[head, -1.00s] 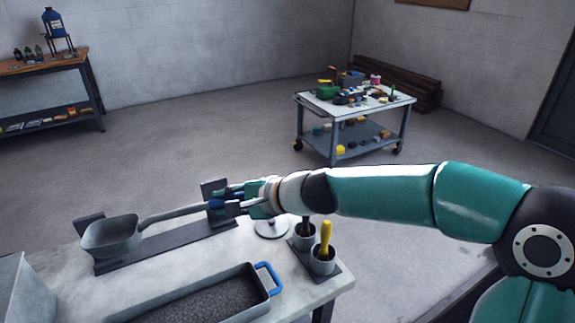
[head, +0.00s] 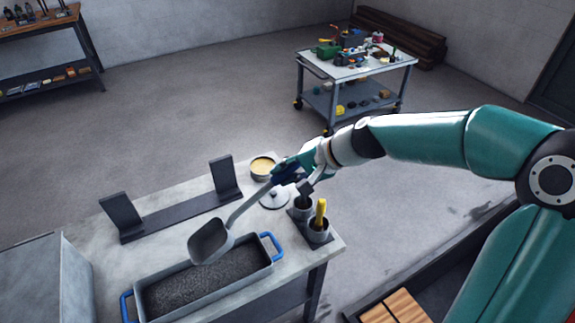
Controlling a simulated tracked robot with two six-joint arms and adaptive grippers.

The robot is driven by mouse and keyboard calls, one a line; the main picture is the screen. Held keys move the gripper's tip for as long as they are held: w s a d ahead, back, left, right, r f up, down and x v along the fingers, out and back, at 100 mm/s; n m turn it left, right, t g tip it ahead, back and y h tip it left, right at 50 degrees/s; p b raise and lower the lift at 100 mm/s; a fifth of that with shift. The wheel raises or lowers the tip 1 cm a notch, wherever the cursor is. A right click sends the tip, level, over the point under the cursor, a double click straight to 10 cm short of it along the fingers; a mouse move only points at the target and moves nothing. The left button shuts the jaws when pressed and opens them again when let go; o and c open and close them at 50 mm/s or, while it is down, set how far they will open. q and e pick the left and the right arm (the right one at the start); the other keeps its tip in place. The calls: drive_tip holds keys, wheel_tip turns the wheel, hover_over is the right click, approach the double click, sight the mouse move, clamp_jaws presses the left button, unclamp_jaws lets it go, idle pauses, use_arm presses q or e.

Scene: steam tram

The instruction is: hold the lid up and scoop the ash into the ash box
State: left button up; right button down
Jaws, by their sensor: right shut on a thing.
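My right gripper (head: 284,178) is shut on the handle of a grey scoop (head: 209,242). The scoop slants down to the left, its bowl over the far edge of a grey tray (head: 181,268) with blue handles. I cannot tell whether the bowl touches the tray. Dark, grainy ash (head: 205,284) fills the tray; I see none in the scoop. A large grey metal box (head: 45,285) stands at the left, partly cut off by the frame; I cannot tell whether its top is a lid or which container is the ash box. My left gripper is out of view.
A dark stand (head: 180,217) with two uprights is empty on the table (head: 280,285). An open tin (head: 263,168) and a small round lid (head: 275,200) lie near my gripper. Right of them is a cup with a yellow-handled tool (head: 320,216). A loaded trolley (head: 357,68) stands behind.

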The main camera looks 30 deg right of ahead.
drive_tip(key=a+f+m+y+b, duration=0.15)
drive_tip(key=a+f+b, duration=0.35)
drive_tip(key=f+b, duration=0.55)
drive_tip(key=a+f+y+b, duration=0.2)
drive_tip(key=a+f+b, duration=0.2)
drive_tip(key=f+b, duration=0.7)
wheel_tip(320, 180, up, 11)
drive_tip(key=d+t+p, duration=0.1)
drive_tip(key=d+p, duration=0.1)
drive_tip(key=d, duration=0.1)
drive_tip(key=shift+y, duration=0.35)
idle(1.2)
drive_tip(key=shift+f+m, duration=0.15)
drive_tip(key=shift+m, duration=0.1)
idle(0.9)
